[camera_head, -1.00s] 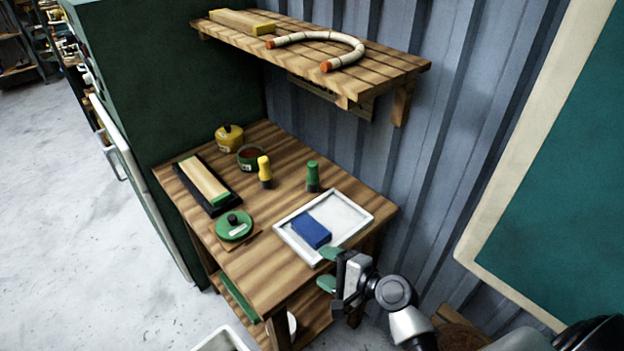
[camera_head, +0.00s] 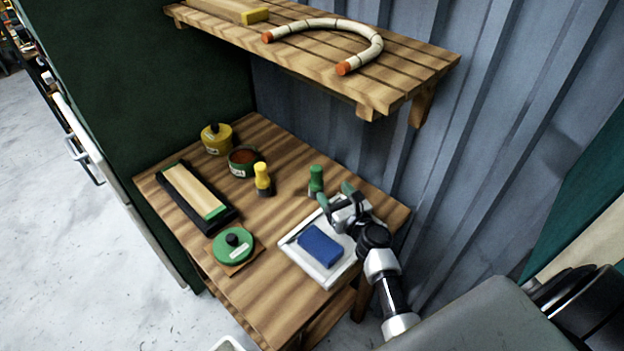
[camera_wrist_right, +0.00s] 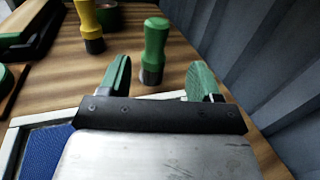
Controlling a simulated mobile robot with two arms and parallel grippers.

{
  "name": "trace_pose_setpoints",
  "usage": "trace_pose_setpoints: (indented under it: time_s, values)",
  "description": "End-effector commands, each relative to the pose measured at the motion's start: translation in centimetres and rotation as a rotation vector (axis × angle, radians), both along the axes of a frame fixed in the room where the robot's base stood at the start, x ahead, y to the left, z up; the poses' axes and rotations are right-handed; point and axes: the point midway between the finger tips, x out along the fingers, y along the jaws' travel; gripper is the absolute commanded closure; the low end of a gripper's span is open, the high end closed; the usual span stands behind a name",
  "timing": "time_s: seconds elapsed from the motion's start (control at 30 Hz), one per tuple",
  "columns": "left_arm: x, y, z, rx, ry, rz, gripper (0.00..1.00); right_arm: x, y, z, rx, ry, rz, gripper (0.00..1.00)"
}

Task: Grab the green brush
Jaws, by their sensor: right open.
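The green brush (camera_head: 316,180) stands upright on the wooden table (camera_head: 190,258), near the back edge by the corrugated wall. It has a green handle and dark bristles. My right gripper (camera_head: 336,199) is open and empty, above the white tray and just in front of the brush. In the right wrist view the green brush (camera_wrist_right: 154,52) stands a little beyond the two green fingertips (camera_wrist_right: 158,75), roughly between them in the picture and not held. My left gripper is not in view.
A yellow brush (camera_head: 263,181) stands left of the green one. The white tray (camera_head: 292,262) holds a blue block (camera_head: 320,246). A green lid (camera_head: 232,246), a yellow pot (camera_head: 216,139) and an open green tin (camera_head: 243,160) stand farther left. A shelf (camera_head: 400,80) overhangs behind.

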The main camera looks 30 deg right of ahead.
Motion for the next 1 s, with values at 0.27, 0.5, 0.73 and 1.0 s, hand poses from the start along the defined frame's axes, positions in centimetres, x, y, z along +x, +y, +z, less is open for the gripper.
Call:
trace_pose_setpoints:
  time_s: [0.27, 0.5, 0.73, 1.0]
  values:
    - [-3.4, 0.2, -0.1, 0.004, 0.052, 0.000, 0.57, 3.7, 0.2, 0.1, -0.003, -0.001, 0.001, 0.37]
    - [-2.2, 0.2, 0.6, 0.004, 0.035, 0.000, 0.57, 6.1, 0.6, 0.7, -0.002, -0.002, 0.003, 0.37]
    - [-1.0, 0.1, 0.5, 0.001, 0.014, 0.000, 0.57, 8.8, 0.8, 0.6, -0.004, -0.001, 0.003, 0.37]
    - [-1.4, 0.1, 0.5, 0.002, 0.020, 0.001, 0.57, 9.1, 0.8, 0.6, -0.005, -0.001, 0.002, 0.37]
